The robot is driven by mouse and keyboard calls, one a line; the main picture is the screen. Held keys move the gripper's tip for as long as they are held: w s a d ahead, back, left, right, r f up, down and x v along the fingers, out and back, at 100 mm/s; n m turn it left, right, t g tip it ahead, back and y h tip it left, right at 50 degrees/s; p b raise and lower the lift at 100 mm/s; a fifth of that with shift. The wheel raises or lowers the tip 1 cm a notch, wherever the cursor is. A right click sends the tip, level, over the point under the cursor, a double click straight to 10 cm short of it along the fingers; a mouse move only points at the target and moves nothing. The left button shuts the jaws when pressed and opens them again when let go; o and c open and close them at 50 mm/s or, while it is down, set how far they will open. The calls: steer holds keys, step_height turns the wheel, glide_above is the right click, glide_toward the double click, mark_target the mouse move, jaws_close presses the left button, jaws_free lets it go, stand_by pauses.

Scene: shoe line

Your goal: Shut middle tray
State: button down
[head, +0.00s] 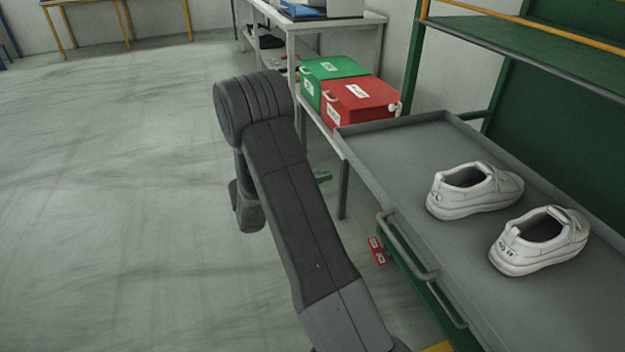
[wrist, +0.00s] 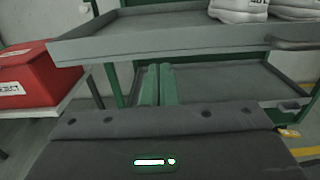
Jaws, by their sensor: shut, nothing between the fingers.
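A grey tray (head: 400,165) sticks out of the green rack, below a higher shelf and above a lower tray, so it appears to be the middle one. Two white shoes stand on it, a left one (head: 474,190) and a right one (head: 540,241). Its bar handle (head: 405,245) is on the near side. The tray also crosses the top of the wrist view (wrist: 150,38). My gripper's green fingers (wrist: 158,72) are together and empty, seemingly lower than this tray's rim. In the head view the gripper (head: 323,176) is left of the tray, mostly hidden behind my arm.
A lower grey tray (wrist: 210,85) shows behind my fingers. A white table (head: 330,135) beside the rack bears a green box (head: 330,68) and a red box (head: 362,100), close to the tray's far end. A green shelf (head: 530,45) is above. The floor at left is clear.

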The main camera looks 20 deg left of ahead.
mark_target(429, 156)
steer(key=b+x, duration=0.1)
steer(key=x, duration=0.7)
steer(key=shift+w+d, duration=0.15)
steer(key=b+x, duration=0.1)
steer(key=x, duration=2.5)
steer(key=shift+f, duration=0.15)
steer(key=shift+w+d, duration=0.2)
steer(key=shift+w, duration=0.05)
steer(key=shift+r, duration=0.2)
steer(key=shift+w+d+r, duration=0.1)
steer(key=shift+r, duration=0.05)
